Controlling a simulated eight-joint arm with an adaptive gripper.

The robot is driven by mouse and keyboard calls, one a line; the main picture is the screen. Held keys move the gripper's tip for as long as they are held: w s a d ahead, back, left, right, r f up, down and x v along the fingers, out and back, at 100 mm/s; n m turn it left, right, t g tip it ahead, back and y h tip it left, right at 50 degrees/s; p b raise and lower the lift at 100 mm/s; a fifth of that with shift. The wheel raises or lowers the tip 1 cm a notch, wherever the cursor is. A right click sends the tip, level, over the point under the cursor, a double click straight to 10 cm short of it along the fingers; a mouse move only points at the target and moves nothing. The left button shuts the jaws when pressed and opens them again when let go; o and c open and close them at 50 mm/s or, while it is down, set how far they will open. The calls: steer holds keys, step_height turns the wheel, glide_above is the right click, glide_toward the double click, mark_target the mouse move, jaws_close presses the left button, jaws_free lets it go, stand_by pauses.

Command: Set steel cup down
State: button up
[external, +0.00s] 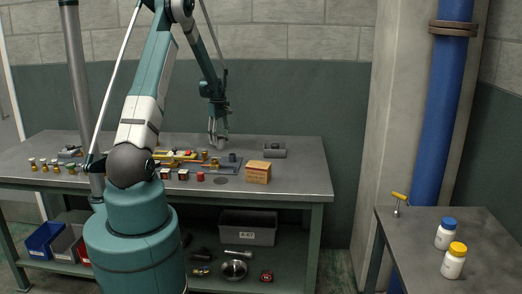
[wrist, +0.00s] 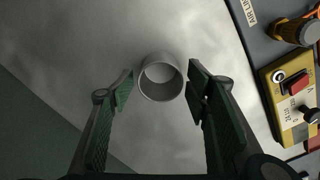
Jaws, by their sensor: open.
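The steel cup (wrist: 160,84) is a small grey cylinder with an open rim. In the wrist view it stands on the grey metal workbench top, between the two green-padded fingers of my gripper (wrist: 160,74). The fingers are open, with a gap visible on each side of the cup. In the external view my gripper (external: 217,134) points down at the back of the workbench (external: 308,180). The cup cannot be made out clearly there.
In the wrist view a yellow box (wrist: 287,92) with a red switch lies to the right. A cardboard box (external: 257,172) and a grey block (external: 272,151) stand right of my gripper. Several small fittings crowd the left. The bench's right end is clear.

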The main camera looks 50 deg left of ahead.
step_height(320, 180, up, 11)
steer(key=shift+r, duration=0.2)
stand_by(0.4)
stand_by(0.5)
steer(key=shift+d, duration=0.1)
steer(key=s+d+r+m+t, duration=0.1)
steer(key=s+d+r+m, duration=0.15)
steer(key=d+r, duration=0.65)
steer(key=s+d+r+m+t+y, duration=0.15)
steer(key=d+r+m, duration=0.25)
steer(key=d, duration=0.9)
steer(key=s+d+r+m+t, duration=0.1)
steer(key=s+d+r+m, duration=0.15)
steer(key=d+r, duration=0.7)
steer(key=s+d+f+m+t, duration=0.2)
steer(key=s+d+m, duration=0.3)
steer(key=s+d, duration=0.5)
steer(key=s+d+f+m+t+h, duration=0.1)
steer(key=s+d+m, duration=0.4)
steer(key=s+d, duration=0.5)
steer(key=d+f, duration=0.1)
steer(key=d, duration=0.4)
steer(key=shift+s+d+f+m+t, duration=0.15)
steer(key=shift+s+d+m+t, duration=0.2)
steer(key=shift+d+m, duration=0.05)
